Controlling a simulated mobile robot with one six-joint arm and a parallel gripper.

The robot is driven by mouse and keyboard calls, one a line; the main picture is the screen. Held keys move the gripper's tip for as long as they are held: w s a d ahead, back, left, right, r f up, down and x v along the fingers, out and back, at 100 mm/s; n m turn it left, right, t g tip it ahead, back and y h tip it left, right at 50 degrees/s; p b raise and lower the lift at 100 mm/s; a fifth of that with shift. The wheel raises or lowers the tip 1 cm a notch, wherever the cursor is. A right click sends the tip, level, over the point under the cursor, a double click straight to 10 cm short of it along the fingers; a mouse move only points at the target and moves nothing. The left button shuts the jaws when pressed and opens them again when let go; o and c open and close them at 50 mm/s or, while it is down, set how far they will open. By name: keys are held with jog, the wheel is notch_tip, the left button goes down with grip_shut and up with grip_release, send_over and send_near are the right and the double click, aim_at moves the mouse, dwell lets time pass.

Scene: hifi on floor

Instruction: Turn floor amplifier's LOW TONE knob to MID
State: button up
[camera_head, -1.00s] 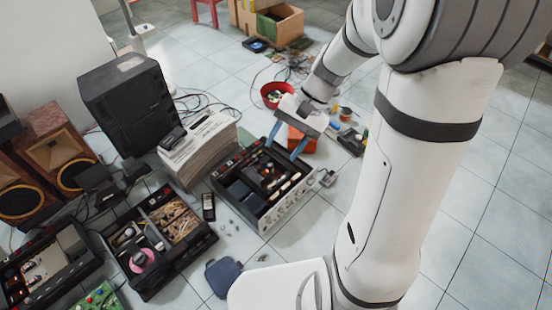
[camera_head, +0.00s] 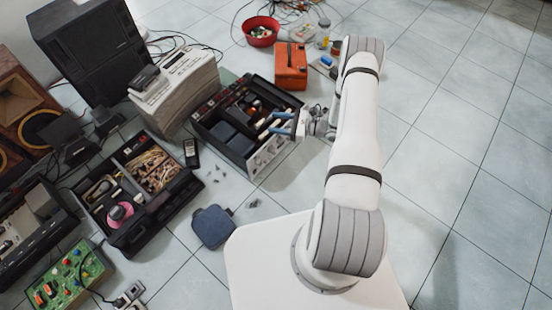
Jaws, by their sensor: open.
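The floor amplifier (camera_head: 225,146) is an opened black chassis with a pale front panel (camera_head: 262,160). Its panel faces the lower right and carries several small knobs. Labels are too small to read, so I cannot tell which knob is LOW TONE or where it points. My gripper (camera_head: 272,123) is open, its two blue fingers pointing left. In this view the fingers overlap the panel's upper right end and the chassis edge. I see nothing between them, and cannot tell whether they touch the panel. The gripper hides part of that end.
An orange box (camera_head: 291,68) stands behind the amplifier, near a red bowl (camera_head: 261,38). A black parts tray (camera_head: 125,238) and a dark blue pouch (camera_head: 213,227) lie in front. Floor at right is clear.

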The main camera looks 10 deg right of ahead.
aim_at(272, 150)
jog(key=s+d+f+m+t+h+b, duration=0.2)
jog(key=s+f+m+t+b, duration=0.15)
jog(key=f, duration=0.75)
jog(key=s+d+f+m+t+h+b, duration=0.25)
jog(key=f+m, duration=0.25)
jog(key=f, duration=0.7)
jog(key=w+a+t+b, duration=0.1)
jog(key=w+a, duration=0.4)
jog(key=w, duration=0.2)
jog(key=shift+c, duration=0.2)
jog(key=shift+w, duration=0.1)
jog(key=c, duration=0.9)
